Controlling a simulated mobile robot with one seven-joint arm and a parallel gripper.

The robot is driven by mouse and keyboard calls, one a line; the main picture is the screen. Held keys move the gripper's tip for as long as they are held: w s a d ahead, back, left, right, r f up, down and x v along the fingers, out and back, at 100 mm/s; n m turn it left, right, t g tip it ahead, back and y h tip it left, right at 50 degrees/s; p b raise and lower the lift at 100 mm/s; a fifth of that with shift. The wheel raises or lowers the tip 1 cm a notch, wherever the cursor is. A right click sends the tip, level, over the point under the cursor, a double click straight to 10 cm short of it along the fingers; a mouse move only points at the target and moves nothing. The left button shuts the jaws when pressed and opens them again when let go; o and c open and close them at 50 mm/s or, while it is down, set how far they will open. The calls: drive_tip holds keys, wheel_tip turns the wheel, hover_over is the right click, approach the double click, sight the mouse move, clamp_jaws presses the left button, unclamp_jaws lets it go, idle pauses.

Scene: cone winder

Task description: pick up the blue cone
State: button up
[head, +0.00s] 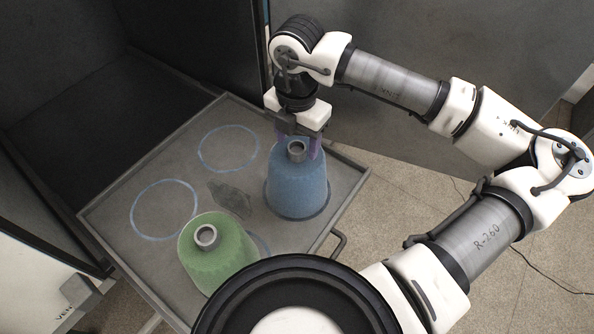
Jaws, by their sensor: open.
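The blue cone (297,187) stands upright on the grey tray (313,243), toward its right side. A grey tube end shows at its top. My gripper (300,148) points down over the top of the blue cone, with purple fingers beside the tube end. The fingers are open. Their tips are partly hidden, and I cannot tell whether they touch the cone.
A green cone (217,252) stands on the tray at the front, partly hidden by my own body. Two empty blue circles (228,149) mark the tray's left and back. A dark cabinet wall rises behind. A handle (338,241) sticks out at the tray's right edge.

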drive_tip(key=shift+f, duration=0.2)
clamp_jaws()
idle(0.3)
idle(1.0)
